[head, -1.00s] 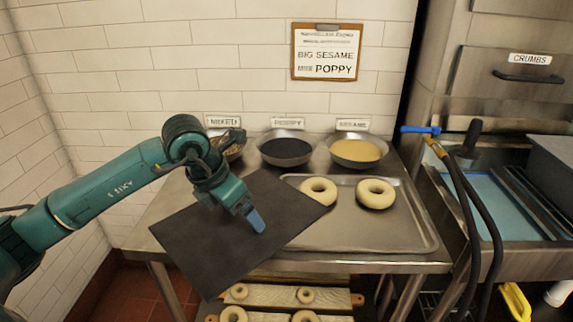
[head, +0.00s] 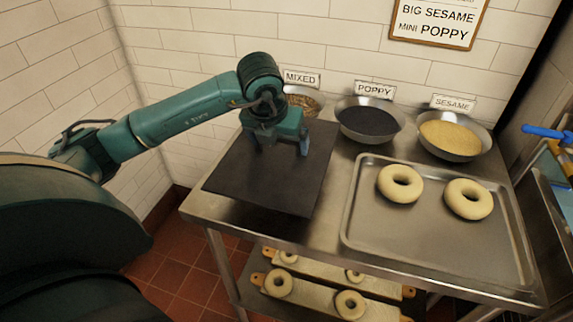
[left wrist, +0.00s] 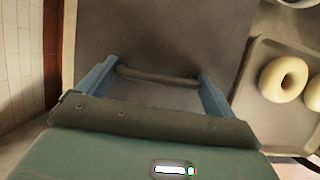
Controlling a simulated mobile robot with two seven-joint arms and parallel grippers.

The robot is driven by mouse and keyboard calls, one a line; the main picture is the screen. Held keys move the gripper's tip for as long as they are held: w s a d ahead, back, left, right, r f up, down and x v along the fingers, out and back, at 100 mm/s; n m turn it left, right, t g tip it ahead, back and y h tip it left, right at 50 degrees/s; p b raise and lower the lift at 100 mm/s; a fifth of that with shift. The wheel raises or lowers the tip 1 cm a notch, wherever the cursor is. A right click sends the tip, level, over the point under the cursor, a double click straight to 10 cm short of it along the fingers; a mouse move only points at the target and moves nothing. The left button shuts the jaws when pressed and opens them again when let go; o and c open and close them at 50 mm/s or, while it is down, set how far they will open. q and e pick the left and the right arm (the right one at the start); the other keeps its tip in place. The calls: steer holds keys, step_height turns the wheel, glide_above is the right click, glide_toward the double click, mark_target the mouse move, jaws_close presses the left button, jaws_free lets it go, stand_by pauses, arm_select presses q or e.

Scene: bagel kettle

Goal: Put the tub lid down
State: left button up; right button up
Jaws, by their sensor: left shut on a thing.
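The tub lid (head: 262,180) is a dark, flat, square sheet over the left end of the steel table. My left gripper (head: 288,148) is above it, near its back edge. In the left wrist view the lid (left wrist: 160,35) fills the upper middle, and my left gripper (left wrist: 158,80) is shut on its bar handle (left wrist: 158,77), with a blue finger at each end. The lid looks about level; I cannot tell whether it touches the table. My right gripper is not in view.
A metal tray (head: 440,245) with two bagels (head: 400,184) (head: 468,198) lies right of the lid. Behind are bowls of mixed topping (head: 302,103), poppy (head: 369,121) and sesame (head: 449,136). Boards with small bagels (head: 330,296) sit on the lower shelf.

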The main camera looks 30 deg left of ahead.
mark_target(277, 157)
arm_select(q)
step_height(277, 157, down, 2)
steer(key=shift+f+b, duration=0.1)
steer(key=shift+b, duration=0.25)
step_height(277, 157, down, 4)
steer(key=shift+s+r+b, duration=0.1)
steer(key=shift+b, duration=1.05)
steer(key=c, duration=0.6)
steer(key=shift+s+d, duration=0.1)
steer(key=shift+s, duration=0.05)
steer(key=o, duration=1.4)
steer(key=shift+d, duration=0.1)
steer(key=shift+c, duration=0.2)
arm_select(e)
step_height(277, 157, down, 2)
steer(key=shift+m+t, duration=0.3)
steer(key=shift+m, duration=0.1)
arm_select(q)
steer(key=shift+s+r, duration=0.1)
steer(key=shift+r, duration=0.3)
steer(key=v, duration=1)
steer(key=shift+r, duration=0.55)
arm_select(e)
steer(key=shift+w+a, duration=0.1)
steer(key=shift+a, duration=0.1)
